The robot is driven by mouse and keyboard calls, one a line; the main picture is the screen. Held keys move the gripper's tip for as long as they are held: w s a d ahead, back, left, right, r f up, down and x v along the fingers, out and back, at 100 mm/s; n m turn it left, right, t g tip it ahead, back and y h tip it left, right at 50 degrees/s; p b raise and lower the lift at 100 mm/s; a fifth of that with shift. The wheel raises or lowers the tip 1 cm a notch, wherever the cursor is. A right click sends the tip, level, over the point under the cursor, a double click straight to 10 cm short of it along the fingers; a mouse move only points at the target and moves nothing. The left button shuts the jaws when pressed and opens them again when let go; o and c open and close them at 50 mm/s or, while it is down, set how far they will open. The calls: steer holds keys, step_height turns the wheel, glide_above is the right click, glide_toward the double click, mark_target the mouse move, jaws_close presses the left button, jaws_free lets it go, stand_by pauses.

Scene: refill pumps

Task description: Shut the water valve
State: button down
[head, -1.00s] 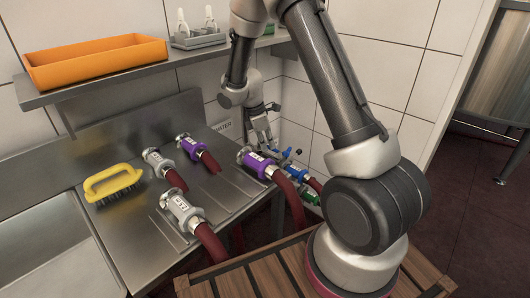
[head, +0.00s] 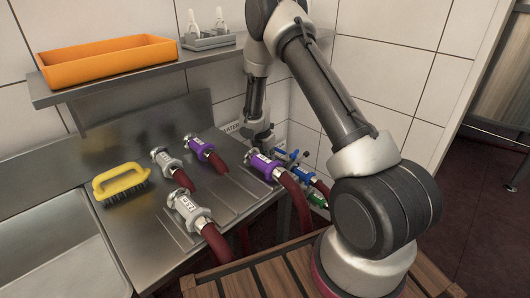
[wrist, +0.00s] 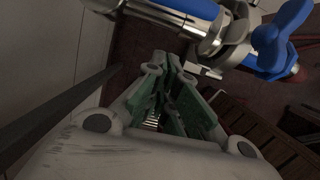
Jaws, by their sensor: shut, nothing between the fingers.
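The water valve's blue handle (wrist: 283,40) shows at the upper right of the wrist view, beside a metal fitting. A blue-sleeved pipe piece (wrist: 190,6) runs along the top edge. In the head view the blue handle (head: 293,154) is small, near the wall corner beyond the bench. My gripper (head: 262,143) is just left of it, pointing down, partly blended with the fittings. In the wrist view my gripper (wrist: 163,85) has its green-padded fingers shut and empty, apart from the handle. The handle's exact angle is hard to tell.
A purple hose coupling (head: 264,165) lies close below my gripper, with blue (head: 302,175) and green (head: 317,198) couplings to its right. More hoses and a yellow brush (head: 121,181) lie on the steel bench. A shelf with an orange tray (head: 110,60) overhangs behind.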

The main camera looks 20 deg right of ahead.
steer(key=shift+w+d+r, duration=0.25)
steer(key=shift+w+d, duration=0.1)
steer(key=shift+d, duration=0.3)
steer(key=shift+w+d+r, duration=0.2)
steer(key=shift+w+d, duration=0.1)
steer(key=shift+d, duration=0.35)
